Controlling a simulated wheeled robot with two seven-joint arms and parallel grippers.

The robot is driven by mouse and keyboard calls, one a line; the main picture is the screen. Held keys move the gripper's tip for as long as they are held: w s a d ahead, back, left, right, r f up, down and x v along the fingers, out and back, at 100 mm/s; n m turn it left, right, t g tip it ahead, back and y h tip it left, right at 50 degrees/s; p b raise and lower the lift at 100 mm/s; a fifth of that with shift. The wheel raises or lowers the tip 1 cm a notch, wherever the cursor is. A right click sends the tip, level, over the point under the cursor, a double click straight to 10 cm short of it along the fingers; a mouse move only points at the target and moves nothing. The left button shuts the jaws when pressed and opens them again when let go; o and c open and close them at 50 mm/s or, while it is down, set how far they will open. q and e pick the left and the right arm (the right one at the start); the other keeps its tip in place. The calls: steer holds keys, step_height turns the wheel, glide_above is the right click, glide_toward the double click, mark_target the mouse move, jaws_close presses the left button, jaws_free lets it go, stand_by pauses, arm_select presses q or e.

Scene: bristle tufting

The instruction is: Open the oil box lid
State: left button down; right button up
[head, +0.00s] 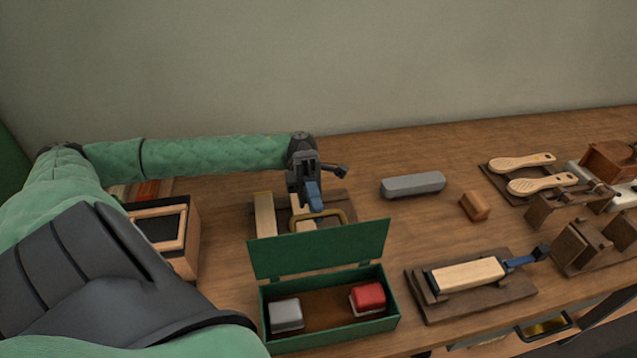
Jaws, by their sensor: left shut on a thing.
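The green oil box (335,338) stands near the front middle of the bench, with its green lid (322,250) raised and standing roughly upright at the back edge. A brass handle (337,212) shows at the lid's top edge. My left gripper (314,203) is behind the lid, pointing down, shut on the handle; its fingertips partly hide the grip. Inside the open box are a grey block (286,315) and a red block (368,297). My right gripper is out of view.
Wooden blocks (265,215) stand on a dark board behind the lid. A wood-framed box (190,235) is at the left. A grey bar (413,184) and a wooden block (475,206) lie behind. A wooden piece on a board (467,274) is close on the right.

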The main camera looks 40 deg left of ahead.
arm_select(q)
steer(key=shift+f, duration=0.5)
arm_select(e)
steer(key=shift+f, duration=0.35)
arm_select(q)
steer(key=c, duration=1.5)
jaws_free()
steer(key=shift+r, duration=0.15)
